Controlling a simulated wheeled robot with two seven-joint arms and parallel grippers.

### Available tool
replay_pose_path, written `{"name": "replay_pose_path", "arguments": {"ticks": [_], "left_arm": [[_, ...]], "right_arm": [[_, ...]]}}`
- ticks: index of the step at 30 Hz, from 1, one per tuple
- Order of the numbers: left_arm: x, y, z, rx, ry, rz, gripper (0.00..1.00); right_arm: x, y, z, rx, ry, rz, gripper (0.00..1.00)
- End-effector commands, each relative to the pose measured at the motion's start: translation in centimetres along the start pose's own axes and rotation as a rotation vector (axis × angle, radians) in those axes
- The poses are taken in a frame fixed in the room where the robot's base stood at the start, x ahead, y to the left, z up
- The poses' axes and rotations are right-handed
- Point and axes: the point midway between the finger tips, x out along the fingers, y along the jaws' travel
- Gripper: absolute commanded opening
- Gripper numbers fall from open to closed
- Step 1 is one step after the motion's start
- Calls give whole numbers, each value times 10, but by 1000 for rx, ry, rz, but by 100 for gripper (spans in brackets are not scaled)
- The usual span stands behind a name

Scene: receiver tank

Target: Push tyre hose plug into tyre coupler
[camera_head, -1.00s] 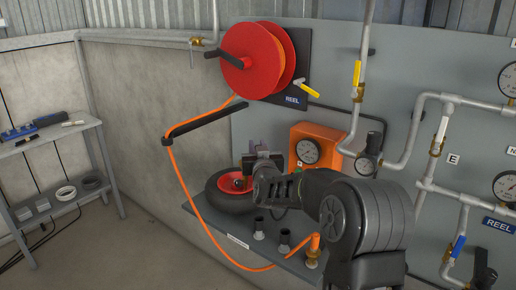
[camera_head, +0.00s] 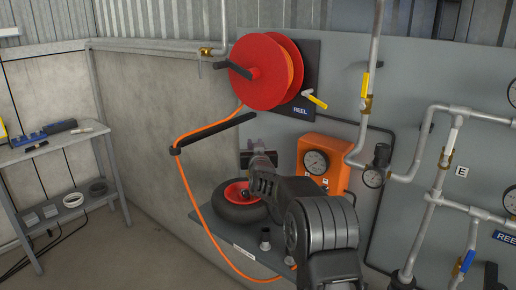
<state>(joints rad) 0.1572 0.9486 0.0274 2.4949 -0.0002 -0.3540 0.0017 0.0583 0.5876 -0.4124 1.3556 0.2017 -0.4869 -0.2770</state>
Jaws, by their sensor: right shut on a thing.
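My right gripper (camera_head: 256,155) is in front of the panel, above the tyre (camera_head: 232,212) and left of the orange gauge box (camera_head: 318,146). It points away from me, so its fingertips and what they hold are mostly hidden by the wrist. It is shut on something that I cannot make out. The tyre has a red hub (camera_head: 236,192) and lies on the grey shelf (camera_head: 222,236). I cannot pick out the tyre hose plug or the tyre coupler. My left gripper is not in view.
A red hose reel (camera_head: 253,82) hangs on the panel. Its orange hose (camera_head: 187,182) runs over a black guide arm (camera_head: 215,133) and loops down to the shelf, behind my right arm. A side rack (camera_head: 58,165) is at far left.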

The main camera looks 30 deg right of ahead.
Motion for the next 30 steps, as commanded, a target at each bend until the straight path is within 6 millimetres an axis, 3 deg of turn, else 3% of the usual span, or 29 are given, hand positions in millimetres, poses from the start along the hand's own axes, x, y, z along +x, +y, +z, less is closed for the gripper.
{"name": "replay_pose_path", "arguments": {"ticks": [15, 30], "left_arm": [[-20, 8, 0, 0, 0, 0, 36], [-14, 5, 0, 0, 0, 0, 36]], "right_arm": [[45, -10, -1, -1, 1, 0, 0], [47, -11, 0, 0, 2, -1, 0]]}}
